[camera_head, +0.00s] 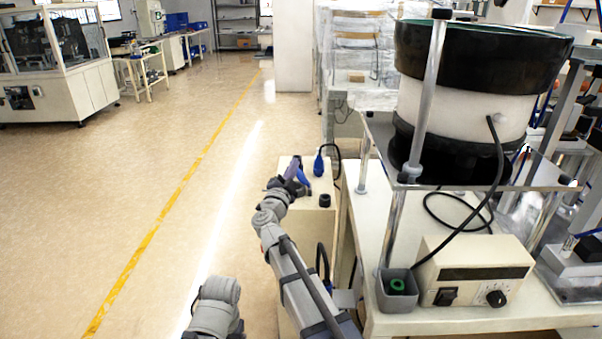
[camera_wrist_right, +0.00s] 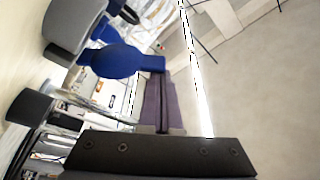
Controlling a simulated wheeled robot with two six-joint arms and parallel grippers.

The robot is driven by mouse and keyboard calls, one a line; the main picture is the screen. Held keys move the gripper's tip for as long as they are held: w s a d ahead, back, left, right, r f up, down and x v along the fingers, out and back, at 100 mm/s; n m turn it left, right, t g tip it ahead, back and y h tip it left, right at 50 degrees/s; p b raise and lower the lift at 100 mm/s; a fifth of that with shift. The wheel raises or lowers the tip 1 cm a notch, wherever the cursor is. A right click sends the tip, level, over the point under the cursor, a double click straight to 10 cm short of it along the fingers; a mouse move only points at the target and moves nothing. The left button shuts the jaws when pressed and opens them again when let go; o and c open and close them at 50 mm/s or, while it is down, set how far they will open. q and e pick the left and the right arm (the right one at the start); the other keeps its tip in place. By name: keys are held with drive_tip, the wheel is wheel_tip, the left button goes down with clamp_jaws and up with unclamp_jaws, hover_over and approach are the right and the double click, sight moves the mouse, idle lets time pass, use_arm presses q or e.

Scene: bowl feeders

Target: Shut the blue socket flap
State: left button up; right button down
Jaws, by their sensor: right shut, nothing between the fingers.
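The blue socket flap (camera_head: 303,178) shows in the head view on top of a cream cabinet (camera_head: 308,201), just right of my right gripper (camera_head: 292,168). In the right wrist view the flap (camera_wrist_right: 110,61) is a round blue disc with a short arm, standing out beside a grey cylindrical body (camera_wrist_right: 75,25). My right gripper's purple fingers (camera_wrist_right: 157,82) are shut and empty. Their tips are close to the flap's arm; I cannot tell whether they touch it. My left gripper is out of view.
A blue plug (camera_head: 319,164) with a black cable stands behind the flap, and a black knob (camera_head: 325,200) sits in front on the cabinet top. A bowl feeder (camera_head: 465,105) and a control box (camera_head: 473,272) stand on the right.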

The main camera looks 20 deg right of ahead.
drive_tip(key=a+f+n+b, duration=0.1)
drive_tip(key=n, duration=0.1)
drive_tip(key=a+f+n+t+y+b, duration=0.1)
drive_tip(key=n+b, duration=0.1)
drive_tip(key=w+a+f+n+t+b, duration=0.1)
drive_tip(key=n+b, duration=0.1)
drive_tip(key=n, duration=0.1)
drive_tip(key=shift+f+y, duration=0.35)
drive_tip(key=shift+y, duration=0.05)
drive_tip(key=f+n+y+b, duration=0.1)
drive_tip(key=n, duration=0.1)
drive_tip(key=a+f+n+t+b, duration=0.1)
drive_tip(key=n, duration=0.1)
drive_tip(key=shift+y, duration=0.4)
drive_tip(key=shift+w+a+f+n+t+y+b, duration=0.15)
drive_tip(key=shift+f+n+y+b, duration=0.15)
drive_tip(key=shift+n+b, duration=0.35)
drive_tip(key=shift+s+f+n+t+y+b, duration=0.1)
drive_tip(key=shift+f+n+t+y+b, duration=0.2)
drive_tip(key=shift+n, duration=0.65)
